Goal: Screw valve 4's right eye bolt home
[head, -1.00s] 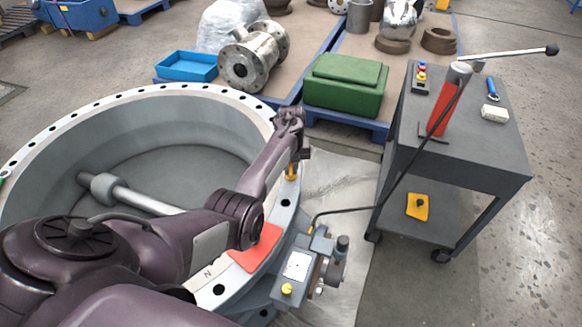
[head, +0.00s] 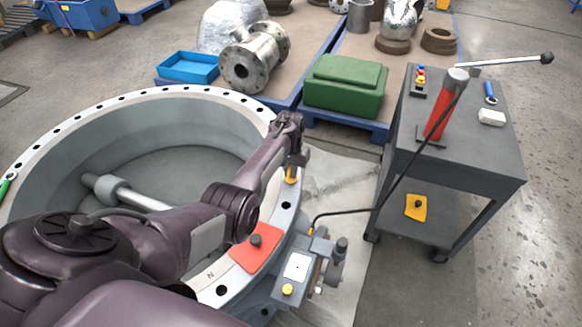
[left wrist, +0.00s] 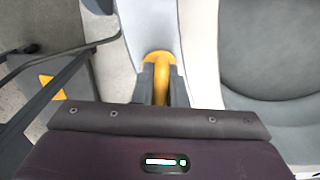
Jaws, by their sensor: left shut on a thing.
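The large round valve body (head: 45,150) lies with its drilled flange ring facing up. A yellow eye bolt (head: 291,175) stands on the ring's right side. My left gripper (head: 292,163) is above the ring at this bolt. In the left wrist view the yellow eye bolt (left wrist: 160,70) shows between the two dark fingers of my left gripper (left wrist: 161,88), which is shut on it. The bolt's threaded part and its hole are hidden, so I cannot tell how deep it sits. My right gripper is not in view.
A red plate with a dark knob (head: 256,246) lies on the ring's near right. A grey actuator unit (head: 300,268) is fixed at the ring's right side. A dark cart (head: 480,160) with a red hand pump (head: 438,118) stands right, its hose running to the actuator.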

